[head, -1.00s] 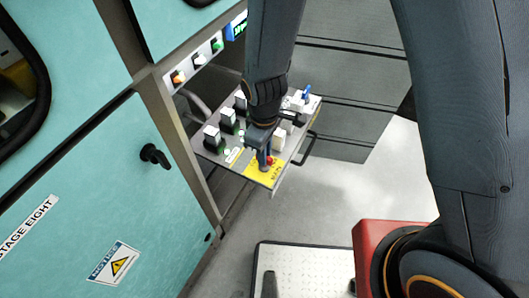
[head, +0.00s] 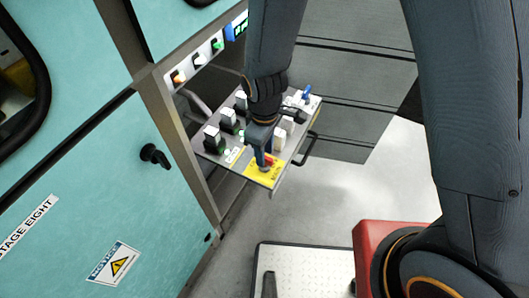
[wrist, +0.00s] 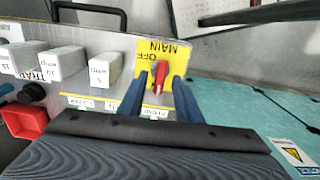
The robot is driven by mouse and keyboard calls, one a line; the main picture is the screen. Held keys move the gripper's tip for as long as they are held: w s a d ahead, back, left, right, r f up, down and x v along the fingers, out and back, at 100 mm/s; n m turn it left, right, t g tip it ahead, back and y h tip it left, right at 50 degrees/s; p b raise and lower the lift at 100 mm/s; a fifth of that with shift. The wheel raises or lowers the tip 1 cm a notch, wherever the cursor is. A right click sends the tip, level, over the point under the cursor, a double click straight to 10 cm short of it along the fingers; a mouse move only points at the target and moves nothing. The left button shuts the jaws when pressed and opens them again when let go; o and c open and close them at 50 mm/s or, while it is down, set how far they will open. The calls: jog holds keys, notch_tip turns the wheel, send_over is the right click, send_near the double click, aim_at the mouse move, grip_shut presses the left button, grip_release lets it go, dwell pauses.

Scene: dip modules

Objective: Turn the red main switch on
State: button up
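The red main switch (wrist: 160,77) stands up from a yellow plate (wrist: 165,42) marked MAIN and OFF in the wrist view. My gripper (wrist: 160,80) has its two blue fingers apart, one on each side of the red lever. Small gaps show between the lever and the fingers, so it is not clamped. In the head view my gripper (head: 264,158) points down over the yellow plate (head: 261,173) at the near corner of the grey panel. The fingers mostly hide the switch there.
Several white modules (wrist: 105,68) stand beside the yellow plate, with a red block (wrist: 25,120) at the left. A black handle (head: 305,150) runs along the panel's outer edge. A teal cabinet (head: 110,190) stands at the left.

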jog(key=shift+r+b, duration=0.4)
jog(key=shift+r, duration=3.05)
jog(key=d+r+m, duration=0.3)
jog(key=d+m, duration=0.1)
jog(key=d, duration=0.4)
jog(key=s+d+r+m, duration=0.1)
jog(key=d+r+m, duration=0.2)
jog(key=d+m, duration=0.2)
jog(key=d+r+m, duration=0.3)
jog(key=d+m, duration=0.1)
jog(key=d, duration=0.6)
jog(key=shift+s+d+m+t, duration=0.3)
jog(key=shift+s+d+t, duration=0.1)
jog(key=shift+r, duration=0.1)
